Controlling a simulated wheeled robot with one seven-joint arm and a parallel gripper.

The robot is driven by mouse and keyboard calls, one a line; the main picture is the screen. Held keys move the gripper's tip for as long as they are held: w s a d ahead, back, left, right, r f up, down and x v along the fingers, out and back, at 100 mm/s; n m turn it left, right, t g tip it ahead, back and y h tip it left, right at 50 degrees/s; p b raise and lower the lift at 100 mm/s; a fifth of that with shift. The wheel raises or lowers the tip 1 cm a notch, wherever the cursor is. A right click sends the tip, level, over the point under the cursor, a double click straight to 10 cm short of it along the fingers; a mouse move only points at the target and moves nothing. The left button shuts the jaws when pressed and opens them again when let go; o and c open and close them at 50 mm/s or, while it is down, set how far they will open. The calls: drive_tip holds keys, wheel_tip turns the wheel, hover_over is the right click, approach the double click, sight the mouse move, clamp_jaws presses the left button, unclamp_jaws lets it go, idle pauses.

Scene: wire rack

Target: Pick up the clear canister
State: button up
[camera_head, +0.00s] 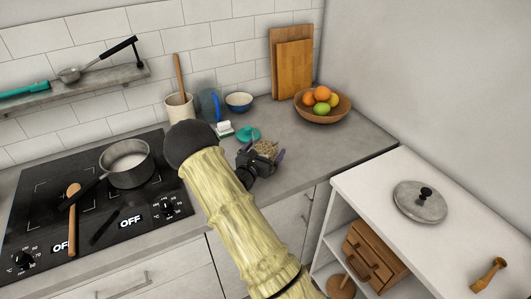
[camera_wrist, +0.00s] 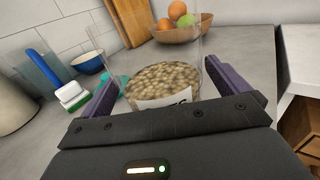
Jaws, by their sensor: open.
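The clear canister (camera_wrist: 163,78) has see-through walls, small brown contents and a white label in front. It stands upright on the grey counter in the wrist view. My gripper (camera_wrist: 160,84) is open, with one purple finger on each side of the canister; I cannot tell whether either finger touches it. In the head view my gripper (camera_head: 262,158) is at the counter, low in front of the canister (camera_head: 266,147). My gripper and arm hide part of the canister there.
A teal lid-like object (camera_head: 247,134), a white-and-green brush (camera_head: 224,128) and a blue bowl (camera_head: 239,102) are close behind, left of the canister. A fruit bowl (camera_head: 334,115) stands behind right. The stove with a pot (camera_head: 127,165) is left. Counter right of the canister is clear.

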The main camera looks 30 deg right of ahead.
sight(264, 126)
drive_tip(key=shift+c, duration=0.2)
drive_tip(key=c, duration=1.2)
drive_tip(key=shift+r, duration=0.2)
drive_tip(key=shift+r+b, duration=0.6)
drive_tip(key=shift+r, duration=4.2)
